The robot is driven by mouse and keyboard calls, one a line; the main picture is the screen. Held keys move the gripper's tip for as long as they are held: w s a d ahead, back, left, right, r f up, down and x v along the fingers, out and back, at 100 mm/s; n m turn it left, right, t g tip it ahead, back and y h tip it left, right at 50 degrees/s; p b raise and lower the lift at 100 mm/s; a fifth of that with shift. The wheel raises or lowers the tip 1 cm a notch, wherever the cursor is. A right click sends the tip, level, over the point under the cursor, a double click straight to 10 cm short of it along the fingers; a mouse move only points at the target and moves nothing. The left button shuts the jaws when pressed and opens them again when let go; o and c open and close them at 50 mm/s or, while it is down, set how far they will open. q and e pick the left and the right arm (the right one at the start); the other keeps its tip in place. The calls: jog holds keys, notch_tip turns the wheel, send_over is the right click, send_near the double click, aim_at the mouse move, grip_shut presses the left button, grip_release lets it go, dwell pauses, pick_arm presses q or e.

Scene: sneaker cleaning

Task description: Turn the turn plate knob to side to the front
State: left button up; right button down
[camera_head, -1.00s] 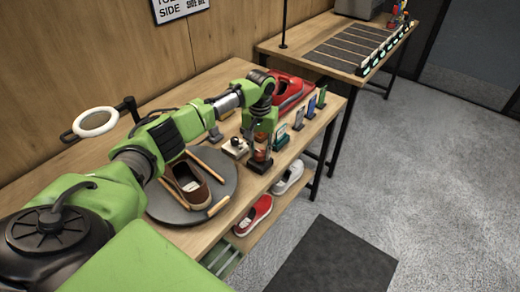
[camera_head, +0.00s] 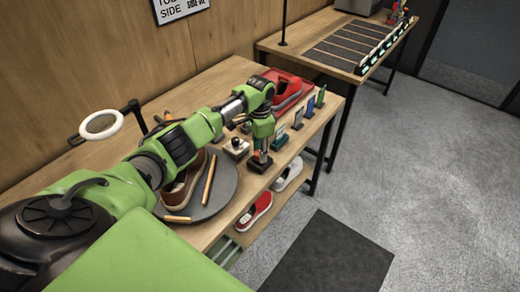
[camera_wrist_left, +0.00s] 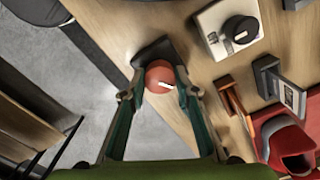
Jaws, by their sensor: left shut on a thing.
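The round turn plate (camera_head: 222,200) lies on the wooden table, with a brown shoe (camera_head: 186,184) standing on it. Wooden rods (camera_head: 209,178) lie on the plate around the shoe. My left arm hides part of the plate and shoe. The red turn plate knob (camera_wrist_left: 160,74), with a white mark on its face, sits on a dark base. My left gripper (camera_wrist_left: 160,92) has its fingers on either side of the knob, shut on it. In the head view, my left gripper (camera_head: 261,150) is over the dark base (camera_head: 260,164) near the table's front edge.
A white box with a black knob (camera_head: 235,148) stands close to the left gripper. Several small upright holders (camera_head: 298,118) and a red shoe on a red tray (camera_head: 285,88) are beyond it. A ring lamp (camera_head: 101,125) stands at left. Shoes rest on the shelf below.

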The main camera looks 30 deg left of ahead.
pick_arm(q)
jog(key=m, duration=0.3)
jog(key=shift+m, duration=1.8)
jog(key=o, duration=1.1)
jog(key=shift+r, duration=0.1)
notch_tip(320, 180, up, 12)
